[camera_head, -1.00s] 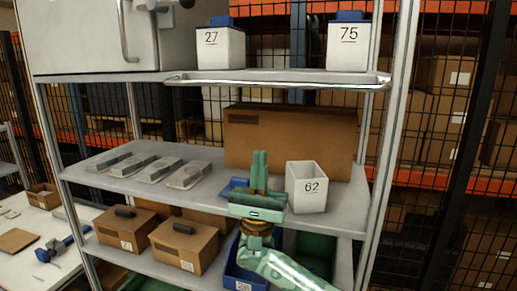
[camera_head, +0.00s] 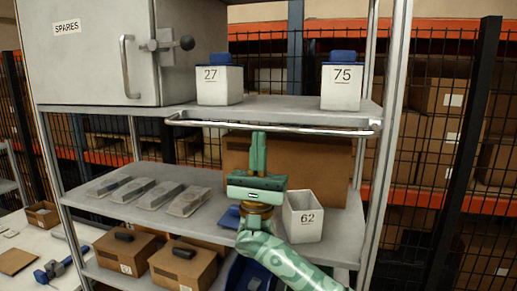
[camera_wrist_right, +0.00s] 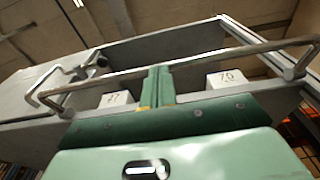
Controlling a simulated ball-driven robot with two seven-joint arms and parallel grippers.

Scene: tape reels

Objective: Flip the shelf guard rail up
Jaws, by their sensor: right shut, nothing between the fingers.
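The guard rail (camera_head: 270,127) is a thin metal bar along the front of the top shelf (camera_head: 285,109). In the head view it lies low, at about the shelf's front edge, below the white bins. My right gripper (camera_head: 258,137) points up, shut and empty, with its green fingertips at the rail's height, left of the rail's middle. In the right wrist view the fingers (camera_wrist_right: 157,75) overlap the rail (camera_wrist_right: 215,58), which shows on both sides of them. I cannot tell whether they touch it. My left gripper is not in view.
White bins 27 (camera_head: 219,87) and 75 (camera_head: 341,88) stand on the top shelf, beside a grey SPARES cabinet (camera_head: 85,60). A large cardboard box (camera_head: 310,158) and white bin 62 (camera_head: 303,217) are on the middle shelf near my right arm. Right upright post (camera_head: 385,150).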

